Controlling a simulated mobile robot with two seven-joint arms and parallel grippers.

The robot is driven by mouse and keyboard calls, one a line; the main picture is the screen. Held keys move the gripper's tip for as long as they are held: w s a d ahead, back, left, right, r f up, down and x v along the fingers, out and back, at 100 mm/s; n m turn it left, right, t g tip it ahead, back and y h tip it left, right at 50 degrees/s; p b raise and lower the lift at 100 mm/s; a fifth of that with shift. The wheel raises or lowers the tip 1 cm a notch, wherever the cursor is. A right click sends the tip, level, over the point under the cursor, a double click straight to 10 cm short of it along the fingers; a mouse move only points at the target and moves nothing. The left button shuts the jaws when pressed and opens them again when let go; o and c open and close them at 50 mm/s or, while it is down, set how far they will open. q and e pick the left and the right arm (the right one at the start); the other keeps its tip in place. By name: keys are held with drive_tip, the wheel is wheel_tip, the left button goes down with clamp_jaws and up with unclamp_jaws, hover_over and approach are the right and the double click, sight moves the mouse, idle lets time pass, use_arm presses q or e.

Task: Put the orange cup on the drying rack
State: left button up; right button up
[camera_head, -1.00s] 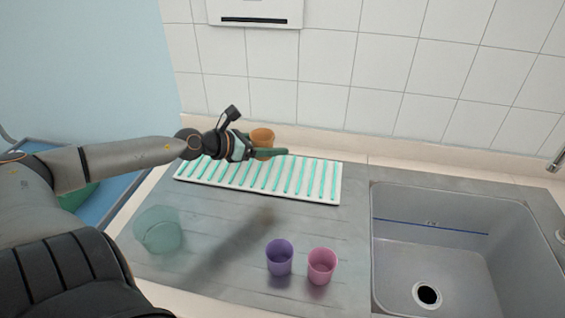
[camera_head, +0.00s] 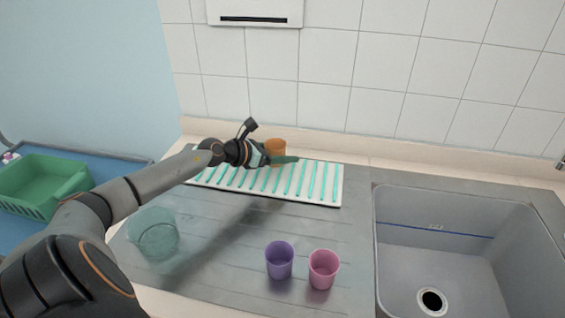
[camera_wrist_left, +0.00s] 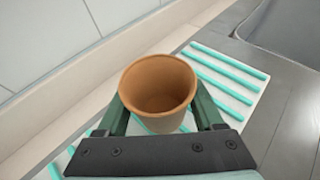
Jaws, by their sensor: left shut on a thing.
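The orange cup (camera_head: 276,147) is upright between the fingers of my left gripper (camera_head: 281,160), which is shut on it. In the left wrist view the cup (camera_wrist_left: 158,88) shows its open, empty mouth, with a green finger on each side. The drying rack (camera_head: 325,199) is a white tray with turquoise bars, lying at the back of the steel drainboard. The cup is over or at the rack's back edge; I cannot tell whether its base touches. The rack also shows behind the cup in the left wrist view (camera_wrist_left: 238,110). My right gripper is not in view.
A purple cup (camera_head: 279,261) and a pink cup (camera_head: 323,270) stand at the front of the drainboard (camera_head: 225,270). A clear greenish beaker (camera_head: 153,235) stands at its left. The sink (camera_head: 440,265) is on the right. The tiled wall (camera_head: 330,70) is close behind the rack.

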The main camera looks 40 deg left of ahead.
sight(283, 169)
use_arm(q)
wheel_tip(283, 169, down, 3)
drive_tip(key=shift+r, duration=0.1)
drive_tip(key=shift+s+f, duration=0.1)
drive_tip(key=shift+f, duration=0.2)
drive_tip(key=o, duration=1.3)
drive_tip(key=shift+r, duration=0.1)
drive_tip(key=shift+r, duration=0.1)
